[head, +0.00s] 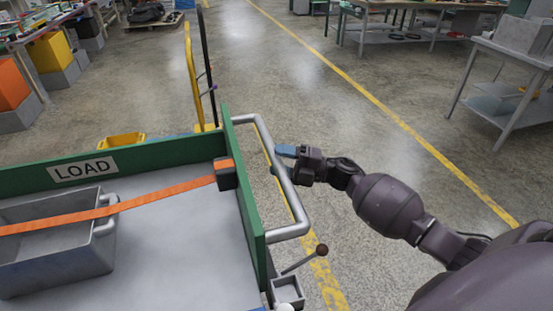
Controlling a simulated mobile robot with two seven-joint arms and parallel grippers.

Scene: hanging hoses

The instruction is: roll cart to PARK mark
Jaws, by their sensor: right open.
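The cart has green side walls (148,151) with a LOAD label (84,169) and a grey bed (180,235). A silver handle bar (292,196) sticks out from its right end. My right gripper (285,155) is open at the far part of this bar, with its blue-tipped end close to or over the tube. I cannot tell if it touches. A lever with a dark ball knob (321,250) rises from a small box at the cart's near right corner. My left gripper is out of view. No PARK mark shows.
A grey bin (55,243) stands on the cart under an orange strap (140,197). A yellow hand truck (193,80) stands just beyond the cart. Metal tables (515,55) line the right. A yellow floor line (375,102) crosses open concrete floor.

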